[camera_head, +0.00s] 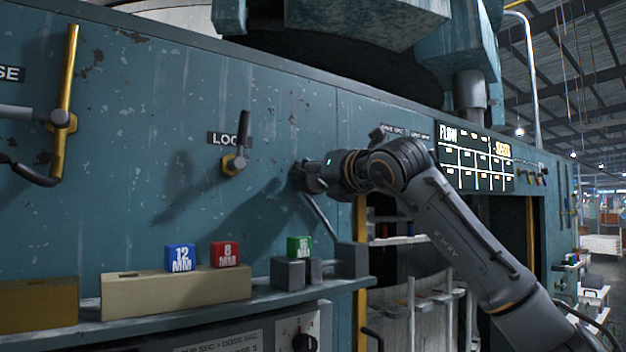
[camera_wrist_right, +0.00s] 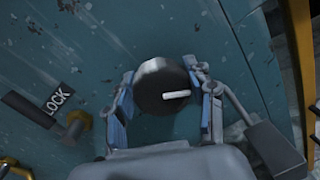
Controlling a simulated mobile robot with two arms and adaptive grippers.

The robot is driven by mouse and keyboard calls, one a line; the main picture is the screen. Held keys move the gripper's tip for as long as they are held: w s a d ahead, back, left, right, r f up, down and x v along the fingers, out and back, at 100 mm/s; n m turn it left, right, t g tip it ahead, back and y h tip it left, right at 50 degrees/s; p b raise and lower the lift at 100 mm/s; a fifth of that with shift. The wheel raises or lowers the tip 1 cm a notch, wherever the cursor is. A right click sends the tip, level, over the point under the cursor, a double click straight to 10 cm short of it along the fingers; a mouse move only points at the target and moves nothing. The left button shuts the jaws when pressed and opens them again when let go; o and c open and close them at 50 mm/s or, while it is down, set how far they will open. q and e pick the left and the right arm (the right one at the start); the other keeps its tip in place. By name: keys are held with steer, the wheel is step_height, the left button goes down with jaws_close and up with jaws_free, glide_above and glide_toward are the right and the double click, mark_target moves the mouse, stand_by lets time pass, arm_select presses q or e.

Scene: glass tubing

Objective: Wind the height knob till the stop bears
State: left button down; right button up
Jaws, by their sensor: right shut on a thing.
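The height knob, black and round with a white pointer line, shows in the right wrist view (camera_wrist_right: 160,87). It stands out from the teal machine panel (camera_head: 290,120). My right gripper (camera_head: 305,178) is at the panel, right of the LOCK lever, and is shut on the knob, with one finger on each side of it in the right wrist view (camera_wrist_right: 164,100). In that view the white line points right. In the head view the knob is mostly hidden by the gripper. The stop cannot be made out.
The LOCK lever (camera_head: 241,140) stands upright left of my right gripper. Below, a ledge (camera_head: 215,302) bears a blue 12 MM block (camera_head: 180,258), a red 8 MM block (camera_head: 225,255) and a green 16 MM block (camera_head: 299,246). A yellow-handled lever (camera_head: 66,90) is at far left.

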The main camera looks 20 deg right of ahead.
steer(key=m+b, duration=0.2)
steer(key=m, duration=0.1)
steer(key=shift+f+b, duration=0.1)
steer(key=shift+b, duration=0.2)
steer(key=shift+d+m+g+b, duration=0.1)
steer(key=shift+m+g+b, duration=0.2)
steer(key=shift+m+b, duration=1.2)
steer(key=shift+m+p, duration=0.55)
steer(key=shift+m, duration=0.15)
steer(key=o, duration=1.2)
steer(key=shift+w, duration=0.1)
steer(key=v, duration=1.2)
steer(key=shift+d, duration=0.15)
steer(key=shift+c, duration=0.2)
